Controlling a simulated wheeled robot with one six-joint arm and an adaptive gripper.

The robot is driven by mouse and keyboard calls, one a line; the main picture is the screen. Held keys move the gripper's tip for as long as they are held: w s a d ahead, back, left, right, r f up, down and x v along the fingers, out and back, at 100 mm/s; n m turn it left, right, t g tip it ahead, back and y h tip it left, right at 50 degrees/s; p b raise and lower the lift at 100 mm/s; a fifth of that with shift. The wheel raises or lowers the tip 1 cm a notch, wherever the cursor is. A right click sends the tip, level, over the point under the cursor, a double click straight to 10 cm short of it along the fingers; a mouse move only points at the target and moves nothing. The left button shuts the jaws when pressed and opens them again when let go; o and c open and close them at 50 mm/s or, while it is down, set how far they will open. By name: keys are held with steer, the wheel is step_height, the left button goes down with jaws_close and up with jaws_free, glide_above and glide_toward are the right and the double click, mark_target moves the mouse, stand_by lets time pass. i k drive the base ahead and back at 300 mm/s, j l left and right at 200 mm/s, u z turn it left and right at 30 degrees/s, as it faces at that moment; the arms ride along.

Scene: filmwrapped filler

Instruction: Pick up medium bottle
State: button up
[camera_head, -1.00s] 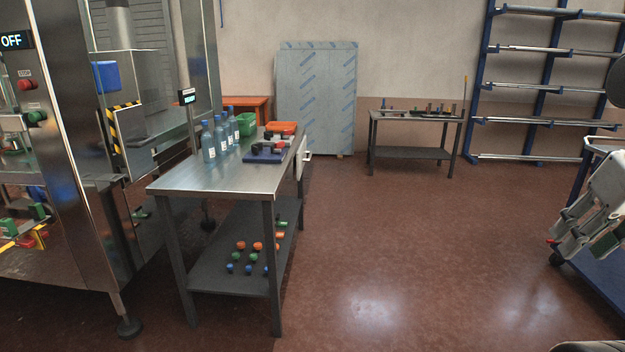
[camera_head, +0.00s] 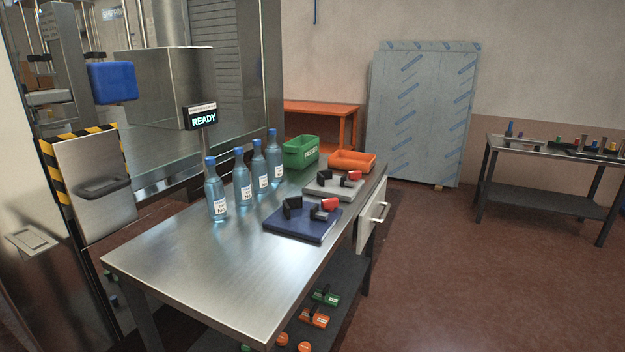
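Several clear blue bottles with blue caps and white labels stand upright in a row along the left rear side of the steel table (camera_head: 190,270). The nearest bottle (camera_head: 216,192) stands at the left, then a second bottle (camera_head: 242,178), a third bottle (camera_head: 259,168) and the farthest bottle (camera_head: 274,158). They look alike, and I cannot tell which one is the medium bottle. The label print is too small to read. My gripper is not in view.
A blue fixture plate (camera_head: 303,224) and a grey plate (camera_head: 331,188) lie right of the bottles. Behind stand a green bin (camera_head: 301,153) and an orange bin (camera_head: 352,161). A display reading READY (camera_head: 201,116) rises behind the nearest bottle. The table's front is clear.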

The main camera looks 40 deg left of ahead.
mark_target(242, 186)
steer(key=i+l, duration=0.1)
steer(key=i, duration=1.1)
steer(key=i+u, duration=0.4)
steer(key=i+l+u, duration=0.15)
steer(key=u, duration=0.3)
steer(key=i+l+u, duration=0.25)
steer(key=u, duration=0.15)
steer(key=i+l+u, duration=0.2)
steer(key=l+u, duration=0.2)
steer(key=i+l+u, duration=0.2)
steer(key=u, duration=0.3)
steer(key=i+l+u, duration=0.15)
steer(key=l+u, duration=0.3)
steer(key=i+l+u, duration=0.1)
steer(key=l+u, duration=0.2)
steer(key=u, duration=0.2)
steer(key=l+u, duration=0.75)
steer(key=l, duration=0.2)
steer(key=i, duration=0.05)
